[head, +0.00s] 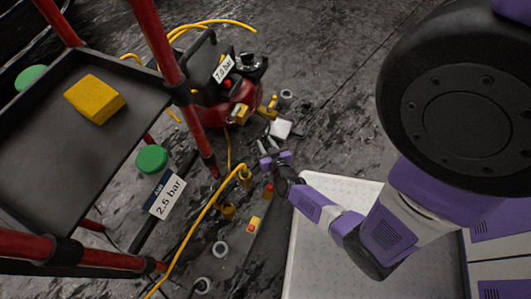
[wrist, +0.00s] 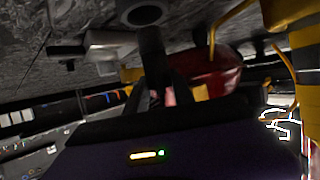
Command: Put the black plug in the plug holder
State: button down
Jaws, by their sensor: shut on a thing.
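My gripper (head: 272,160) is in the middle of the head view, above the floor beside the red compressor. In the wrist view, my gripper (wrist: 155,95) is shut on a dark upright cylinder, which looks like the black plug (wrist: 152,48). The plug is too small and dark to make out in the head view. A grey round socket (wrist: 145,14), possibly the plug holder, appears beyond the plug's tip in the wrist view. I cannot tell which is the holder.
The red compressor (head: 240,98) stands behind my gripper, with a white block (head: 280,129) close by. A yellow hose (head: 200,215) crosses the floor on the left. A red-posted cart (head: 45,140) carries a yellow sponge (head: 95,98). Open floor (head: 340,100) lies at upper right.

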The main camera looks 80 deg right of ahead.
aim_at(266, 149)
jog(key=shift+f+b, duration=1.55)
jog(key=shift+f, duration=0.7)
jog(key=shift+f, duration=0.15)
jog(key=c, duration=1.1)
grip_release()
